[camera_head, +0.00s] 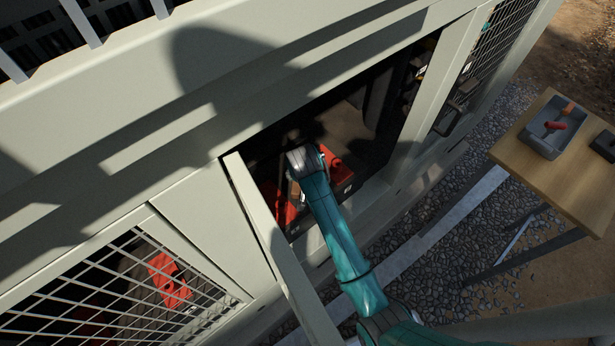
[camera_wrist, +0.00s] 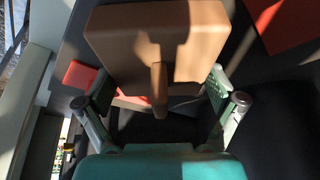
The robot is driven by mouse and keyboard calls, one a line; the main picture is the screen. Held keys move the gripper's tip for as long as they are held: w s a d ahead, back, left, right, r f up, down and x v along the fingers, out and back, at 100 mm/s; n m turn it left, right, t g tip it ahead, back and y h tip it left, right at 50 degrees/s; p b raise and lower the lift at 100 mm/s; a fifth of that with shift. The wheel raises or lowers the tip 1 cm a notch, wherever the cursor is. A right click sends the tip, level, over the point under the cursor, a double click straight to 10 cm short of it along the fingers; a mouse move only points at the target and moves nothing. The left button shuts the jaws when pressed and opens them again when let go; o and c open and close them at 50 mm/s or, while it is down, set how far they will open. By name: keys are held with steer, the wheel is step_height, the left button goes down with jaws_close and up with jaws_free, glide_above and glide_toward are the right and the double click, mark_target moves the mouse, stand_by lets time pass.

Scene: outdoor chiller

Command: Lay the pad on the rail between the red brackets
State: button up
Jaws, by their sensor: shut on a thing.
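My gripper (camera_wrist: 160,82) is shut on the pad (camera_wrist: 187,60), a brown block with a raised rib facing the wrist camera. One finger is on each side of it. In the head view my arm reaches into the dark cabinet opening, and the pad cannot be made out clearly there. One red bracket (camera_wrist: 81,75) shows left of the pad in the wrist view, and a larger red surface (camera_wrist: 287,22) is at top right. In the head view red parts (camera_head: 342,174) show beside my wrist. The rail cannot be told apart; whether the pad touches it is unclear.
The opening is framed by a pale cabinet post (camera_head: 275,245) on the left and another post (camera_head: 437,85) on the right. Mesh panels (camera_head: 120,290) flank it. A wooden table (camera_head: 570,190) with a grey tray (camera_head: 541,143) stands at right over gravel.

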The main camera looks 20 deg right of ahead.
steer(key=o, duration=1.1)
steer(key=shift+c, duration=0.2)
steer(key=v, duration=1.2)
steer(key=s+f+n+t+y, duration=0.1)
steer(key=s+f+t, duration=0.15)
steer(key=s, duration=0.45)
steer(key=s+d+f+n+t, duration=0.1)
steer(key=s+f+n, duration=0.1)
steer(key=s+f, duration=0.3)
steer(key=s+f+n+t+y, duration=0.1)
steer(key=s+f+t, duration=0.15)
steer(key=s, duration=0.55)
steer(key=s+r+n+t, duration=0.1)
steer(key=s+r+t, duration=0.3)
steer(key=s+r, duration=1.2)
steer(key=s, duration=0.4)
steer(key=shift+d+t, duration=0.2)
steer(key=shift+t, duration=0.2)
